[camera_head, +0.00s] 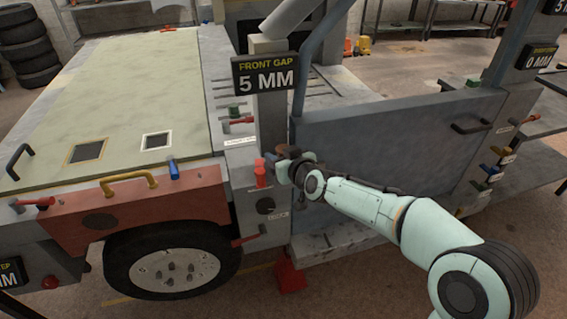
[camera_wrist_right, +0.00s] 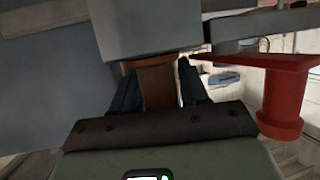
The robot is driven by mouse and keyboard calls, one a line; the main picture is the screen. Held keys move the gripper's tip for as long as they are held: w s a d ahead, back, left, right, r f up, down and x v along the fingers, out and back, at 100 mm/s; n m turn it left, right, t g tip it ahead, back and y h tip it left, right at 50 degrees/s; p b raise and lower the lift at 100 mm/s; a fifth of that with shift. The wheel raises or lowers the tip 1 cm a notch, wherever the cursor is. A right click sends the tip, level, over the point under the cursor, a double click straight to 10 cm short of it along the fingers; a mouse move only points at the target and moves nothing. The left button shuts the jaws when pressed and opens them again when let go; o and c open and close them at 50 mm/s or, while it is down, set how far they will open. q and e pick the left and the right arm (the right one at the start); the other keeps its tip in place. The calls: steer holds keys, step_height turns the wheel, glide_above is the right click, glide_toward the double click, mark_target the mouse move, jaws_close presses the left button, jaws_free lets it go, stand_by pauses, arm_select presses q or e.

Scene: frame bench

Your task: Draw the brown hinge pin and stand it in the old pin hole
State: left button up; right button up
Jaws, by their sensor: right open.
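The brown hinge pin (camera_wrist_right: 157,85) shows in the right wrist view as a brown upright piece below a grey block. It stands between the two dark fingers of my right gripper (camera_wrist_right: 157,92). The fingers are open on either side of it, and I cannot tell whether they touch it. In the head view my right gripper (camera_head: 287,165) is at the front post, by the hinge edge of the grey door (camera_head: 390,150). A dark round fitting (camera_head: 266,205) with a small unreadable label is lower on the post; I cannot tell whether it is the old pin hole. My left gripper is out of view.
A red fitting (camera_head: 260,172) stands just left of my right gripper; a red part (camera_wrist_right: 285,95) is close on the right in the wrist view. A sign (camera_head: 266,72) above reads "FRONT GAP 5 MM". A red panel (camera_head: 140,208) and wheel (camera_head: 172,268) are at left.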

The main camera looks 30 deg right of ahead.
jaws_close()
steer(key=shift+r, duration=0.1)
